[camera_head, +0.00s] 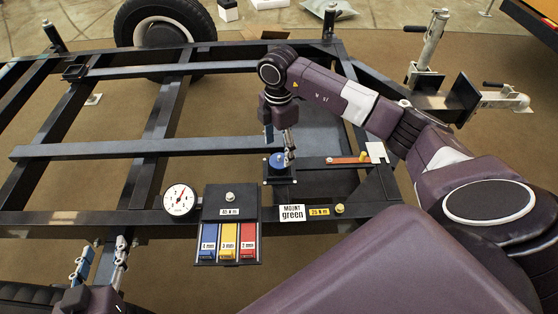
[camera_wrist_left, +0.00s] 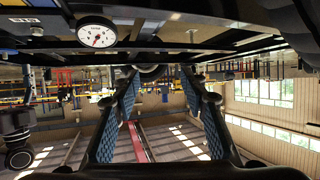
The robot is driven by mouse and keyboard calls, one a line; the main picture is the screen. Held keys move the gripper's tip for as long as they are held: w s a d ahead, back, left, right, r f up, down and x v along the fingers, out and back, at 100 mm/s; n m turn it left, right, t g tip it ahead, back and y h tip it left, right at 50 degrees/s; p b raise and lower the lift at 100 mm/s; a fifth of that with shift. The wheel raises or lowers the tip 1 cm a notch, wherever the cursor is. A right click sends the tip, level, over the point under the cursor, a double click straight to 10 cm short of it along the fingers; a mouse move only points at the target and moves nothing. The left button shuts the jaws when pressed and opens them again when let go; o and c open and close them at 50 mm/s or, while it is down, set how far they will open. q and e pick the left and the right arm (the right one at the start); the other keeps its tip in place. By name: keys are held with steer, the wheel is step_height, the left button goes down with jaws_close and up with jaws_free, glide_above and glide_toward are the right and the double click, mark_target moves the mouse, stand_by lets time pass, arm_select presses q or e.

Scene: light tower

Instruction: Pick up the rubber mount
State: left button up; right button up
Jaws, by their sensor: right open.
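A round blue piece (camera_head: 276,161), which looks like the rubber mount, sits on a small dark square plate at the frame's corner. My right gripper (camera_head: 279,146) points down directly over it, open, with fingers apart. One finger is beside the blue piece's right edge; I cannot tell whether they touch. My left gripper (camera_head: 98,262) is low at the left, in front of the frame, away from the blue piece. In the left wrist view the left gripper (camera_wrist_left: 158,78) is open and empty.
A dark trailer frame (camera_head: 90,150) fills the middle. A tray (camera_head: 231,206) holds blue, yellow and red labelled blocks; a dial gauge (camera_head: 179,200) stands beside it. A wheel (camera_head: 160,30) is behind.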

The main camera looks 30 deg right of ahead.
mark_target(279, 156)
step_height(279, 156, down, 4)
steer(key=shift+s+b, duration=0.15)
steer(key=shift+b, duration=0.45)
arm_select(q)
step_height(279, 156, up, 8)
steer(key=w+d+t+h, duration=0.1)
steer(key=w+t, duration=0.1)
steer(key=t, duration=0.1)
steer(key=shift+w+d+f+t, duration=0.25)
steer(key=shift+w+d+t, duration=0.05)
steer(key=shift+d+t, duration=0.1)
arm_select(e)
steer(key=shift+c, duration=0.4)
steer(key=c, duration=1.3)
steer(key=shift+r, duration=0.1)
